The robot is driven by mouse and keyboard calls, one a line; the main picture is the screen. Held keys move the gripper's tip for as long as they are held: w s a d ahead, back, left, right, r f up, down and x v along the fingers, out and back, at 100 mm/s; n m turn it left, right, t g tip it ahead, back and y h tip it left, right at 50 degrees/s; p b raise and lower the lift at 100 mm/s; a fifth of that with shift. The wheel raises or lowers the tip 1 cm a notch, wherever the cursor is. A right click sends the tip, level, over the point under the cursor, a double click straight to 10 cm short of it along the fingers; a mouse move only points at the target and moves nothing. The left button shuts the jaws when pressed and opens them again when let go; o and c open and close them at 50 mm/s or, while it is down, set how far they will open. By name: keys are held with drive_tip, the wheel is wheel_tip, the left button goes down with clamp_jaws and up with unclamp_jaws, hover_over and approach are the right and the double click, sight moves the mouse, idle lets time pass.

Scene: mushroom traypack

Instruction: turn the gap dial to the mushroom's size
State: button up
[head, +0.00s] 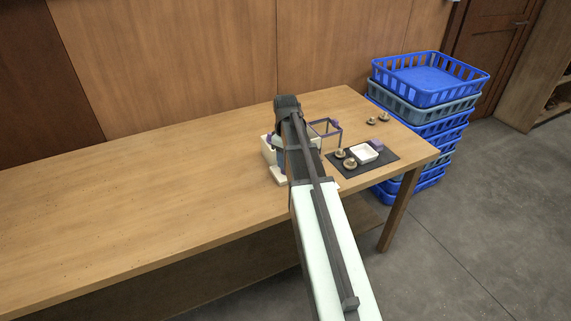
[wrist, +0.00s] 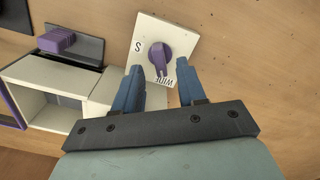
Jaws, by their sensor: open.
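In the wrist view, the gap dial is a purple knob (wrist: 157,55) on a pale square plate (wrist: 152,27). The letter S is printed to its left, with darker lettering near its lower edge, partly hidden by my fingers. My gripper (wrist: 160,67) is open, with its blue fingertips apart on either side of the knob's near part; I cannot tell whether they touch it. In the head view my arm hides the gripper and dial. Brown mushrooms lie by the dark mat's left edge, one here (head: 350,164). Two more mushrooms (head: 384,116) lie farther back.
A purple-edged frame (head: 341,133) stands behind. A pale box (wrist: 60,75) is left of the dial. Blue crates (head: 430,90) are stacked beyond the table. The table's left is clear.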

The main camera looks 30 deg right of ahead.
drive_tip(key=shift+f, duration=1.45)
clamp_jaws()
